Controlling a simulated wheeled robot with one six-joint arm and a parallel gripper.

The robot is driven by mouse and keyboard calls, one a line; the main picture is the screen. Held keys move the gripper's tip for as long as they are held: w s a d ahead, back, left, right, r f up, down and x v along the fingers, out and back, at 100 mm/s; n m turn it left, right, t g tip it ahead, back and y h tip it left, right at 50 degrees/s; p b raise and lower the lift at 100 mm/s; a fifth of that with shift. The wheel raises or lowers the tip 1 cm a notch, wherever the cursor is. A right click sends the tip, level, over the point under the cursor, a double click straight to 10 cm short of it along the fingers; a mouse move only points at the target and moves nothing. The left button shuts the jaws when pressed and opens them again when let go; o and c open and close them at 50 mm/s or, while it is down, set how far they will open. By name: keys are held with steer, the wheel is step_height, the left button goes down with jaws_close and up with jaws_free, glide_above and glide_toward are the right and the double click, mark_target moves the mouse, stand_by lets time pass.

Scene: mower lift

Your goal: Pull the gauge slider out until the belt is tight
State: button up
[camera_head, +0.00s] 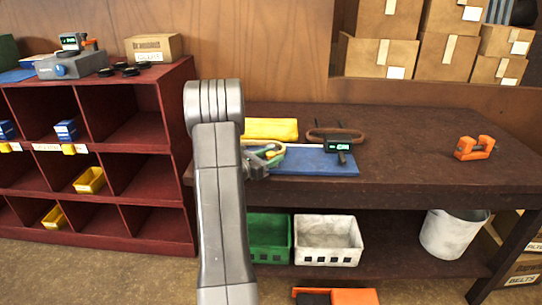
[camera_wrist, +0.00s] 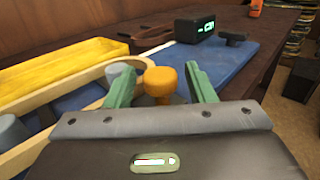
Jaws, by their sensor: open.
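My gripper (camera_wrist: 160,76) is open, its two green fingers spread on either side of an orange knob (camera_wrist: 160,83) in the wrist view. I cannot tell if they touch it. In the head view my gripper (camera_head: 271,152) is over the left part of the blue board (camera_head: 315,162). A cream band (camera_wrist: 58,112) runs past grey round posts (camera_wrist: 118,72) beside the knob. A black gauge with a green display (camera_wrist: 195,30) stands at the board's far end, also in the head view (camera_head: 338,144). A black T-shaped handle (camera_wrist: 234,39) is beside it.
A yellow tray (camera_head: 270,129) and a brown loop (camera_head: 335,134) lie behind the board. An orange tool (camera_head: 475,148) lies far right on the dark bench (camera_head: 410,150). The bench between is clear. A red shelf (camera_head: 178,140) stands left.

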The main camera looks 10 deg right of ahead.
steer(key=shift+w+d, duration=0.1)
steer(key=shift+d, duration=0.15)
